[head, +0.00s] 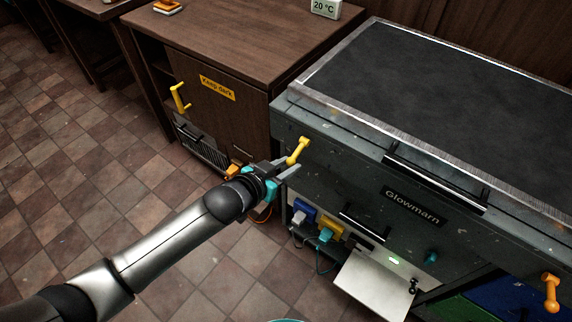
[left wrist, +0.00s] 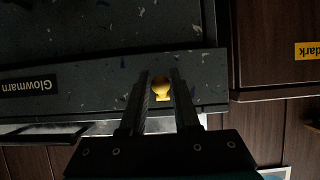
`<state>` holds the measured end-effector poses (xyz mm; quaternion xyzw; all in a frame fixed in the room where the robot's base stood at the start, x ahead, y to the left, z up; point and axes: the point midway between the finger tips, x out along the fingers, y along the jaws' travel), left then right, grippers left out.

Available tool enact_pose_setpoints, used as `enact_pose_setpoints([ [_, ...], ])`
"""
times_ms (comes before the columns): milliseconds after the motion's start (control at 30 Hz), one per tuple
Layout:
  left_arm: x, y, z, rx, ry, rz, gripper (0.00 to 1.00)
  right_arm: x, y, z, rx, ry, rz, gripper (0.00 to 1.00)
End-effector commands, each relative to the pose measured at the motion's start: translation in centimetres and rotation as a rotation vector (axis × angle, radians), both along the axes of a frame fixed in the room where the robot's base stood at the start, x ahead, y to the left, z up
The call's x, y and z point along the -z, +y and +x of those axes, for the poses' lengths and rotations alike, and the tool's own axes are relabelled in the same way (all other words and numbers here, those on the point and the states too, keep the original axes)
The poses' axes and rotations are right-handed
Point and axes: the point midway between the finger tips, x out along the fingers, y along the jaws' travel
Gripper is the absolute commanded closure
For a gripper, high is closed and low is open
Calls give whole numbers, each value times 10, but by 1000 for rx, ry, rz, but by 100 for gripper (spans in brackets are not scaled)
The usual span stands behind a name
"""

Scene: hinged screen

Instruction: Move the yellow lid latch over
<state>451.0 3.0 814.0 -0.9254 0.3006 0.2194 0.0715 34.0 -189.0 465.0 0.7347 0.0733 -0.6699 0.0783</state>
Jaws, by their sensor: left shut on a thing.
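The yellow lid latch (head: 298,151) sits on the upper left of the dark Glowmarn unit's front (head: 345,150), under the lid (head: 430,110). Its arm tilts up to the right. My left gripper (head: 289,165) reaches it from the left and is shut on it. In the left wrist view the latch's rounded yellow end (left wrist: 161,90) shows between the two fingers of my left gripper (left wrist: 161,82); the rest of the latch is hidden there. A similar yellow-orange latch (head: 551,292) hangs at the unit's right end. My right gripper is not in view.
A wooden cabinet with a "Keep dark" label (head: 217,88) and a yellow handle (head: 180,98) stands left of the unit. A black bar handle (head: 436,184) crosses the lid's front. Below are coloured plugs (head: 303,210) and an open pale flap (head: 374,285). Tiled floor is clear at left.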

Motion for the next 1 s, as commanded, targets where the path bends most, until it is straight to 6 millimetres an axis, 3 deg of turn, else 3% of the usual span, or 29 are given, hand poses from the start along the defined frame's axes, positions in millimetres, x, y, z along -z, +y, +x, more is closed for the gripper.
enact_pose_setpoints([
  [100, 12, -2, 1, 0, 7, 4, 100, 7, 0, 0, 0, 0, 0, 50],
  [1000, 23, -9, 12, 0, 1, -1, 100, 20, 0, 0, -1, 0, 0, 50],
])
